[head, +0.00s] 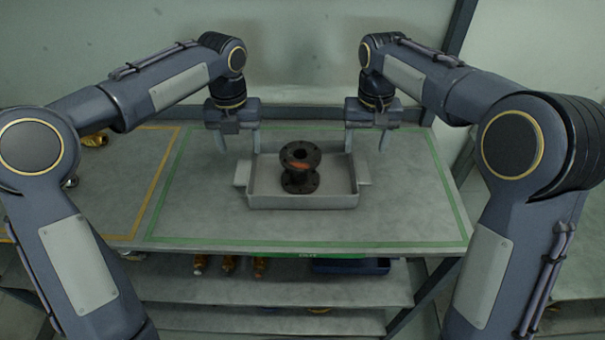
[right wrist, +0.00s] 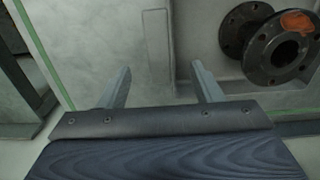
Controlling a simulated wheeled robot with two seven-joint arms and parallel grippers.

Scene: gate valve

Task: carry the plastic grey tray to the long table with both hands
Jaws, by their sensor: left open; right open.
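The grey plastic tray (head: 302,201) sits on the table top inside a green outline, with a handle tab on its left and right sides. A dark flanged valve body (head: 299,168) with an orange patch stands upright in it. My left gripper (head: 238,141) is open above the tray's back left corner. My right gripper (head: 366,141) is open above the tray's back right corner. The valve body (right wrist: 275,45) shows at upper right.
The table (head: 400,215) has clear room around the tray within the green tape. A yellow-taped area (head: 125,185) with brass-coloured parts (head: 95,139) is at left. Shelves below hold several small parts and a blue bin (head: 348,266). A wall stands behind.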

